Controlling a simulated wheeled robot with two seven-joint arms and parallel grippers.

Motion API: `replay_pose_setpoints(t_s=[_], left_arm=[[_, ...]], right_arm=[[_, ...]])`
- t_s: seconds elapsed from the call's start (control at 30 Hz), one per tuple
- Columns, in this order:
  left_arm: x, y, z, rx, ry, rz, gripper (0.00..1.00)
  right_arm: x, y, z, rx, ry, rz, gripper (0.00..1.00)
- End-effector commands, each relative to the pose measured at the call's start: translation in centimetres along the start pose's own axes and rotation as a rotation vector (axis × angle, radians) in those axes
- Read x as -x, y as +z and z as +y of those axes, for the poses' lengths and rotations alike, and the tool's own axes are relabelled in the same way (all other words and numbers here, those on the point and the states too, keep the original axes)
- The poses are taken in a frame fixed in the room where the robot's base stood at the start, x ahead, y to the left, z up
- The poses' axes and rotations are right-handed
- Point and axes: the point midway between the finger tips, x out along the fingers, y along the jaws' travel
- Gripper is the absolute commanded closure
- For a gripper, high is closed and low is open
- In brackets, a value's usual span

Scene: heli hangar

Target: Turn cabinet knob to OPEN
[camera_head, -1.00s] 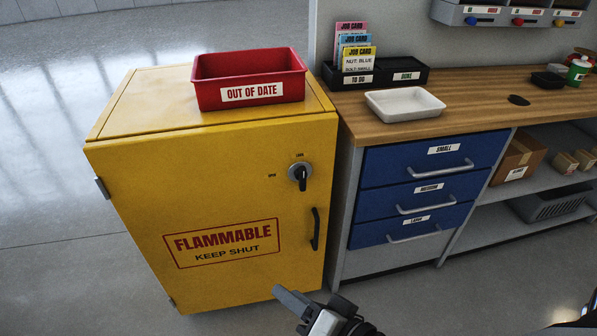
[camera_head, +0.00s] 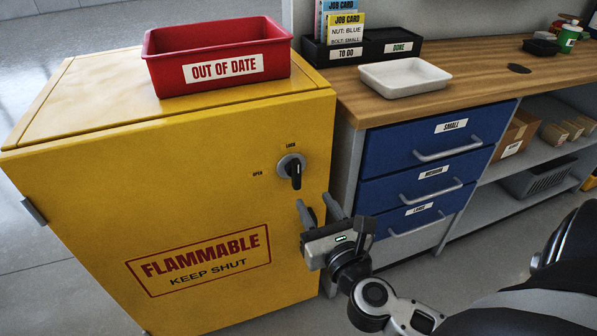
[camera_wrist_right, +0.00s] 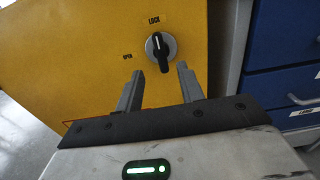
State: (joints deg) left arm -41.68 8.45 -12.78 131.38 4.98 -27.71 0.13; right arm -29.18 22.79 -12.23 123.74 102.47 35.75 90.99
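The yellow cabinet (camera_head: 90,160) stands at the left with its door shut. Its knob (camera_head: 293,171) is a black lever on a round grey plate, with the lever upright, in line with the LOCK label above it. The OPEN label is to the knob's left. In the wrist view the knob (camera_wrist_right: 160,50) lies just beyond the fingertips, slightly above the gap. My left gripper is not in view.
A red OUT OF DATE bin (camera_head: 215,60) sits on the cabinet. To the right are a wooden workbench (camera_head: 460,80) with a white tray (camera_head: 405,77), and blue drawers (camera_head: 400,150) with protruding handles. The space before the door is free left of my gripper.

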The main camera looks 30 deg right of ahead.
Motion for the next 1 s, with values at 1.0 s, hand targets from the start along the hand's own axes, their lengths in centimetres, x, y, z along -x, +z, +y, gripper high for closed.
replay_pose_setpoints(t_s=[1.0], left_arm=[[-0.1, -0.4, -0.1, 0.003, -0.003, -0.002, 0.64]], right_arm=[[-9.3, 0.0, 0.0, 0.003, 0.001, 0.000, 0.95]])
